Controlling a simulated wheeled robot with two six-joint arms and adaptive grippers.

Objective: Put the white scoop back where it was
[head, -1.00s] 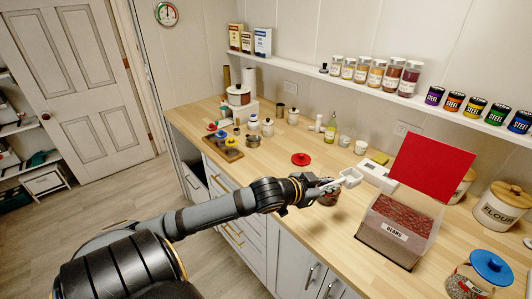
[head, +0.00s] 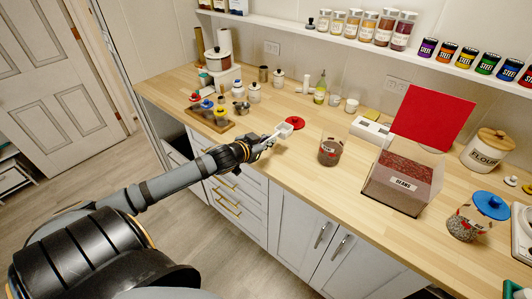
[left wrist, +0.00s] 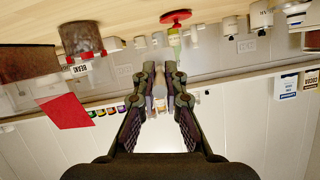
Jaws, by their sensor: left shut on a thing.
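The white scoop (head: 285,130) is in my left gripper (head: 266,143), which is shut on its handle in the head view. It is held over the front part of the counter, bowl pointing right, near the red lid (head: 294,123). The left gripper's fingers also show in the left wrist view (left wrist: 160,75), where the picture is upside down and the scoop is hard to make out. An open jar of beans (head: 330,152) stands to the right of the scoop. The clear beans bin (head: 400,190) has its red lid (head: 433,118) raised. My right gripper is out of view.
A white holder (head: 370,130) lies behind the jar. A jar with a blue lid (head: 477,215) and a flour canister (head: 488,150) stand at the right. The counter's front middle is clear.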

